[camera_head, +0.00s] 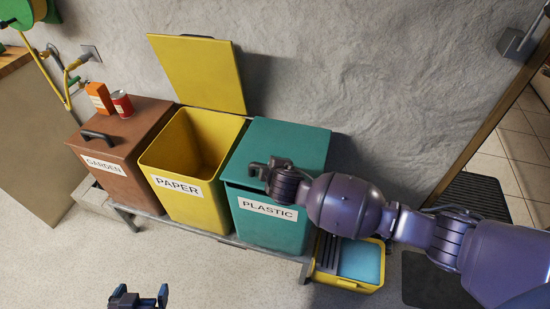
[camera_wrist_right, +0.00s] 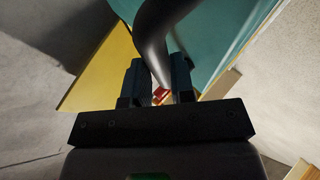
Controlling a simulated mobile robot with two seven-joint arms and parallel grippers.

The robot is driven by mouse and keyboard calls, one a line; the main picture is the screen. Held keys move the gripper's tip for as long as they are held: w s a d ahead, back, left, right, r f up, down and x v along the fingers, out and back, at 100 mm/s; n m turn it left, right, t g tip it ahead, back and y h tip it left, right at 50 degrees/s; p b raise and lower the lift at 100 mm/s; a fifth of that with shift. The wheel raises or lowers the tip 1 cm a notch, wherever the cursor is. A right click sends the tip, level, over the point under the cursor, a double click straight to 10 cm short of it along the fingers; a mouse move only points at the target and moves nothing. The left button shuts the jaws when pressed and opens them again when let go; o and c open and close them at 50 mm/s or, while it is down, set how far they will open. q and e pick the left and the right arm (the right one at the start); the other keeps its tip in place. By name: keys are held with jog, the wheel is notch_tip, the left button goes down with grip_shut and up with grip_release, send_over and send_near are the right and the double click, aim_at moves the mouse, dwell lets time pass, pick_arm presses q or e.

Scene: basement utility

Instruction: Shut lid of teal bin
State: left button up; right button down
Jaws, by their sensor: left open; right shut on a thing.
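The teal bin (camera_head: 266,226) labelled PLASTIC stands at the right end of the row. Its teal lid (camera_head: 290,140) lies over the top, with a thin dark gap along the front edge; I cannot tell if it is fully down. My right gripper (camera_head: 272,173) is at the lid's dark handle (camera_head: 257,169), the arm coming in from the right. In the right wrist view, its fingers (camera_wrist_right: 156,82) are shut on the dark curved handle (camera_wrist_right: 153,42). My left gripper (camera_head: 139,298) is open and empty, low over the floor at the bottom edge.
The yellow PAPER bin (camera_head: 184,203) stands open beside it, its lid (camera_head: 202,72) up against the wall. The brown GARDEN bin (camera_head: 120,150) is shut, with a red can (camera_head: 122,104) and an orange carton (camera_head: 99,98) on top.

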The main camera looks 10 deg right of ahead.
jog(key=f, duration=0.2)
jog(key=shift+s+a+f+b, duration=0.1)
jog(key=shift+s+f+b, duration=0.2)
jog(key=shift+r, duration=0.2)
jog(key=c, duration=1.2)
grip_release()
jog(key=shift+o, duration=1.1)
jog(key=p+v, duration=0.2)
jog(key=v, duration=0.8)
jog(key=shift+s+r, duration=0.2)
jog(key=shift+r, duration=0.15)
